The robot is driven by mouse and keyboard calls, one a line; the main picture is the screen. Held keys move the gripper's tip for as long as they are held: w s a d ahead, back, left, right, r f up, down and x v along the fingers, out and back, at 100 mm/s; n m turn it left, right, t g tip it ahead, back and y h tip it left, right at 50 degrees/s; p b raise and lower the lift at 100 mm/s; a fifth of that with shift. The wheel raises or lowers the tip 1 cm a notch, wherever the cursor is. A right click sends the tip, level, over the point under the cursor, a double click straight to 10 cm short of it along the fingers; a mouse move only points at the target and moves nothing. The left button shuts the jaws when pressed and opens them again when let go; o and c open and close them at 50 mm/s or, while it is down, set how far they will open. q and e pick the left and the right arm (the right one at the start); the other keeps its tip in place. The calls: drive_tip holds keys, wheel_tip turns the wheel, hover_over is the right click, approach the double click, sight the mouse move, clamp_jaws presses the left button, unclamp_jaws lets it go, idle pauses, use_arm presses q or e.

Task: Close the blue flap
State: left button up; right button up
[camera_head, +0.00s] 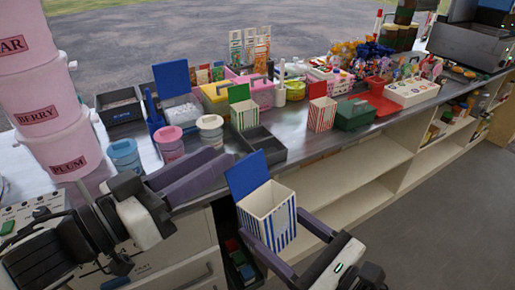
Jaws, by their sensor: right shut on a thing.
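A white box with blue stripes (270,222) is held upright in front of the counter's front edge. Its blue flap (247,173) stands up, open, at the back left of the box. The top of the box is uncovered. My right gripper (275,228) is shut on the box, with one purple finger on each side. My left gripper (222,160) is to the left of the flap, apart from it. Its two purple fingers lie close together, with nothing seen between them.
A dark tray (272,153) lies on the counter behind the flap. A green-striped box (244,113) and a red-striped box (322,112) stand further back. Pink tubs (62,150) are stacked at the left. Open shelves (345,175) lie below the counter.

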sight(249, 155)
use_arm(q)
drive_tip(key=shift+n, duration=0.6)
drive_tip(key=w+d, duration=0.1)
drive_tip(key=d, duration=0.1)
drive_tip(key=w+d+f, duration=0.1)
drive_tip(key=w+d, duration=0.1)
drive_tip(key=d, duration=0.1)
drive_tip(key=w+d+f, duration=0.1)
drive_tip(key=w+d, duration=0.1)
drive_tip(key=d, duration=0.1)
drive_tip(key=shift+w+d, duration=0.2)
drive_tip(key=shift+d, duration=0.05)
clamp_jaws()
